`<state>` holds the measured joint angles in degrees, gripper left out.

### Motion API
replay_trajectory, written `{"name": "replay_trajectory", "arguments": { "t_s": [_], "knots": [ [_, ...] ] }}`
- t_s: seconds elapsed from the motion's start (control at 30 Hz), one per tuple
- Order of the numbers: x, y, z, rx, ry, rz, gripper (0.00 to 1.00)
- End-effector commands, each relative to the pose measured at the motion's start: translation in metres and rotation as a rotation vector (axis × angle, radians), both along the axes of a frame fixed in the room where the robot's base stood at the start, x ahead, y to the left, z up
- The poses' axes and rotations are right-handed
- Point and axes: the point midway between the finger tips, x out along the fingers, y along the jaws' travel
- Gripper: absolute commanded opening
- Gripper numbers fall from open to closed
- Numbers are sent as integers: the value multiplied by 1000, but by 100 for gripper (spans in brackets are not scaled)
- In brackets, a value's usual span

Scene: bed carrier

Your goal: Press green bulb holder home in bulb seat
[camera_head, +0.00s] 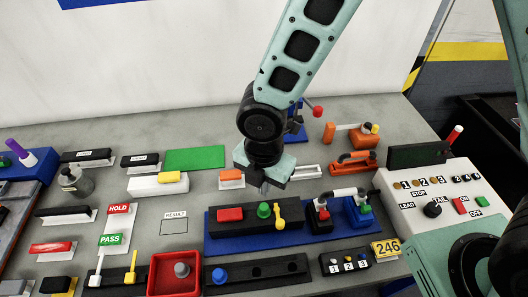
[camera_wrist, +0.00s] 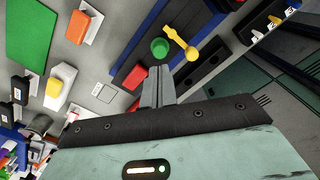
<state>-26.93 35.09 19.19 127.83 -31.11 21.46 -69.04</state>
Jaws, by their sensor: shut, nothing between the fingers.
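The green bulb holder (camera_head: 264,210) is a round green piece with a raised top. It stands upright in the black bulb seat block (camera_head: 243,225), between a red block (camera_head: 230,214) and a yellow lever-like piece (camera_head: 279,213). The pictures do not show how deep it sits. My gripper (camera_head: 264,190) is shut and empty, pointing down above and slightly behind the green holder. In the wrist view the shut fingertips (camera_wrist: 158,70) appear just below the green holder (camera_wrist: 160,47), with no clear contact. The seat's opening is hidden under the holder.
The block rests on a blue mat (camera_head: 330,235). In front are a black rail (camera_head: 265,272) and a red tray (camera_head: 173,285). A white control panel (camera_head: 425,205) is farther right.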

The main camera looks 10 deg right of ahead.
Motion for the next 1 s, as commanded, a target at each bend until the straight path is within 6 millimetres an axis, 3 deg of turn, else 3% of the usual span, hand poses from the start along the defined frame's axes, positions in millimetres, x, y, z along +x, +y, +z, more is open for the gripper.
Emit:
{"name": "replay_trajectory", "arguments": {
  "t_s": [0.3,0.53,0.7,1.0],
  "knots": [
    [2,0,76,4,-7,-5,0],
    [1,0,122,3,-5,-2,0],
    [1,0,141,0,-3,-2,0],
    [0,0,147,0,0,0,0]
  ]
}}
